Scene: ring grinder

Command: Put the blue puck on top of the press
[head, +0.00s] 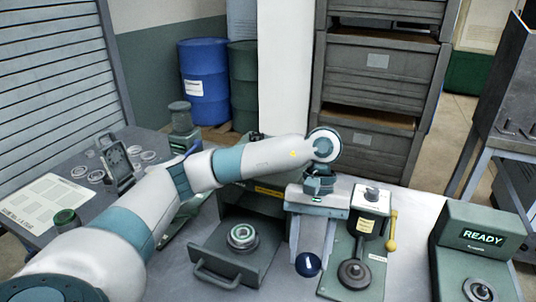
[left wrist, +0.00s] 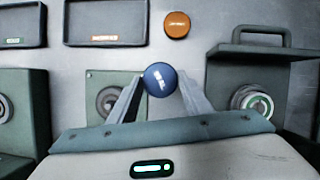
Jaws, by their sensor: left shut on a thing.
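The blue puck (head: 308,264) is held at the fingertips of my left gripper (head: 310,252), which points down over the bench. In the left wrist view the blue puck (left wrist: 160,78) sits between the two finger ends. The green unit with a yellow lever (head: 391,232), which looks like the press, stands just right of the gripper. Its dark round disc (head: 354,273) is at the front, right of the puck. In the left wrist view this disc (left wrist: 108,101) is partly hidden by a finger. My right gripper is out of view.
A green drawer tray (head: 225,262) with a handle and a metal ring (head: 242,237) lies left of the gripper. A green unit reading READY (head: 483,236) stands at right. An orange puck (left wrist: 177,25) and dark trays (left wrist: 105,22) are on the bench.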

